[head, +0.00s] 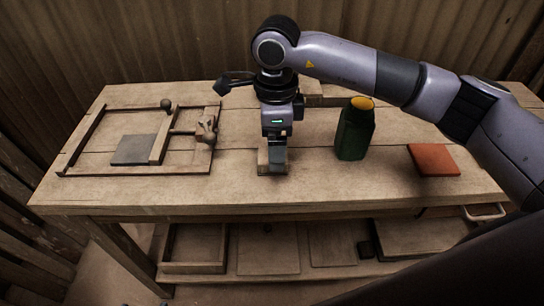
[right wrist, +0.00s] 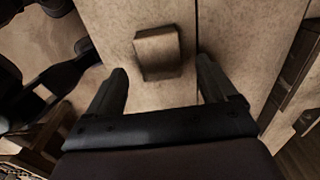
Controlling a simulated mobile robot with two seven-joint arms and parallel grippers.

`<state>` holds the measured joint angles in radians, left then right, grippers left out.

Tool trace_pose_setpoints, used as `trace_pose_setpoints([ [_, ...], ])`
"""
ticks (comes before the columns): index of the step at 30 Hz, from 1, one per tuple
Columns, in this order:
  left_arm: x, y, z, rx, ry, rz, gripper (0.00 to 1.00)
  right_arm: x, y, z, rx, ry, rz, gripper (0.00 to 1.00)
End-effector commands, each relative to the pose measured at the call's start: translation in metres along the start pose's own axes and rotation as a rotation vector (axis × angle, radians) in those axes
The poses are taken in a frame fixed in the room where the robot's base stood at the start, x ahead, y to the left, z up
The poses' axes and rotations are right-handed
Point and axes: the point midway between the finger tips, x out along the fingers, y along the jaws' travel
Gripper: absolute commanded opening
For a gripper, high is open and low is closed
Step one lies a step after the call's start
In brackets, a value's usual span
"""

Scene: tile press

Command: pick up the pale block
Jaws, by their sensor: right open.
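The pale block (right wrist: 157,53) lies on the wooden bench top, a small tan block much like the wood in colour. In the right wrist view it lies ahead of the fingertips, roughly in line with the gap and a little towards the left finger. My right gripper (right wrist: 163,76) is open, with nothing between its fingers. In the head view my right gripper (head: 277,162) points down over the block and hides part of it; a side of the block (head: 263,162) shows at the left. My left gripper is not in view.
A wooden frame (head: 86,172) with a grey tile (head: 134,150) and a press-like handle (head: 207,130) stands to the left. A green bottle (head: 354,135) with a yellow top and a red-orange tile (head: 433,160) stand to the right. A lower shelf (head: 310,268) holds trays and boards.

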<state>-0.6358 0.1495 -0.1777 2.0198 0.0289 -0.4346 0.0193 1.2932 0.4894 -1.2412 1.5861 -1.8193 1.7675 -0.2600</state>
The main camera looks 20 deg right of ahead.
Motion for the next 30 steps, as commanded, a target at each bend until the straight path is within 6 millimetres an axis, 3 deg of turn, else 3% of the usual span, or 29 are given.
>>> trace_pose_setpoints([
  [6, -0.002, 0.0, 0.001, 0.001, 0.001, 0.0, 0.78, 0.033, 0.0, -0.001, 0.002, -0.001, 0.004, 0.85],
  [15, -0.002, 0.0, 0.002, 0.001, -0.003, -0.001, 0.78, 0.04, 0.0, 0.0, 0.001, -0.003, 0.001, 0.85],
  [16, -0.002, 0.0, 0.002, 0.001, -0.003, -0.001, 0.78, 0.04, 0.0, 0.0, 0.001, -0.003, 0.001, 0.82],
  [21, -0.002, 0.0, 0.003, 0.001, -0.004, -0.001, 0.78, 0.039, 0.0, 0.0, 0.001, -0.003, 0.002, 0.29],
  [30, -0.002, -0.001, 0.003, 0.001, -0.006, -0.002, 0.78, 0.038, 0.0, 0.0, 0.0, -0.004, 0.001, 0.29],
])
